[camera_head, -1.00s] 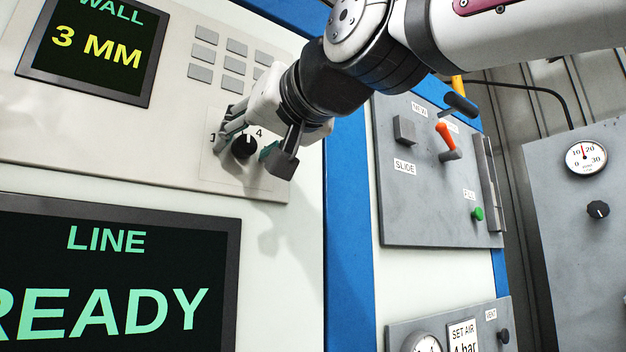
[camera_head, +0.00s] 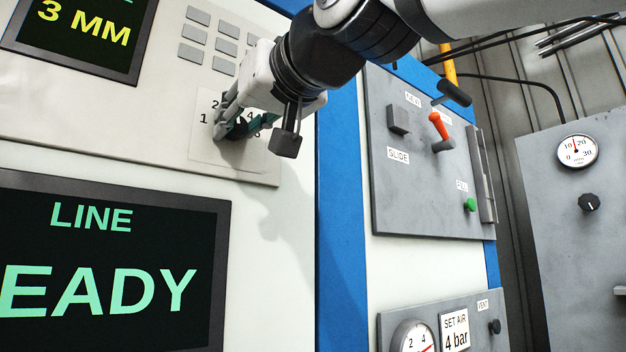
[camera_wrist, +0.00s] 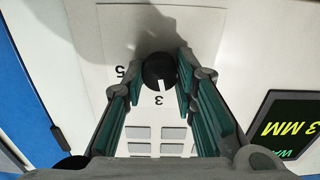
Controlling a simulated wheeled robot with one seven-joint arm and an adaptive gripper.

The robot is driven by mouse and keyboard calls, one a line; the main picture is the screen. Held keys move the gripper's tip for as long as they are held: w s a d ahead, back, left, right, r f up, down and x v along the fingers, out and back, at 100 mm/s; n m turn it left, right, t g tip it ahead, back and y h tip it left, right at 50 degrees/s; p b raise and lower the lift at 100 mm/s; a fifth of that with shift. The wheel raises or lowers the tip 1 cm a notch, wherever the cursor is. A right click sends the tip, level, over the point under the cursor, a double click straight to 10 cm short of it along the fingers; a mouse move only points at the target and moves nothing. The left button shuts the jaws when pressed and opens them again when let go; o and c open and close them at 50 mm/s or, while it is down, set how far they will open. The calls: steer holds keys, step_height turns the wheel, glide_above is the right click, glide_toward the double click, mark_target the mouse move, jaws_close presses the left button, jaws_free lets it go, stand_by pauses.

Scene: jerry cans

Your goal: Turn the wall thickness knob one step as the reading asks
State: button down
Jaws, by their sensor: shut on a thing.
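The wall thickness knob (camera_wrist: 159,70) is black and round, on a pale plate with printed numbers. In the wrist view its white mark points at the 3, and a 5 shows to its left. My gripper (camera_wrist: 160,76) is shut on the knob, with one teal-padded finger on each side. In the head view my gripper (camera_head: 246,127) sits at the plate and hides most of the knob; a 1 and a 2 show beside it. The wall reading screen (camera_head: 82,30) shows 3 MM in yellow; its top is cut off. It also shows in the wrist view (camera_wrist: 285,125).
Grey blank buttons (camera_head: 208,40) lie just above the knob plate. A line screen (camera_head: 105,260) below shows READY, partly cut off. To the right, a grey panel (camera_head: 425,205) carries a red-orange lever (camera_head: 438,127) and a green button (camera_head: 470,204). A blue post (camera_head: 340,230) stands between.

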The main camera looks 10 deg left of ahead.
steer(key=n+b, duration=0.2)
steer(key=n, duration=0.3)
stand_by(0.6)
steer(key=c, duration=1.3)
jaws_free()
steer(key=v, duration=1.2)
steer(key=shift+f, duration=0.1)
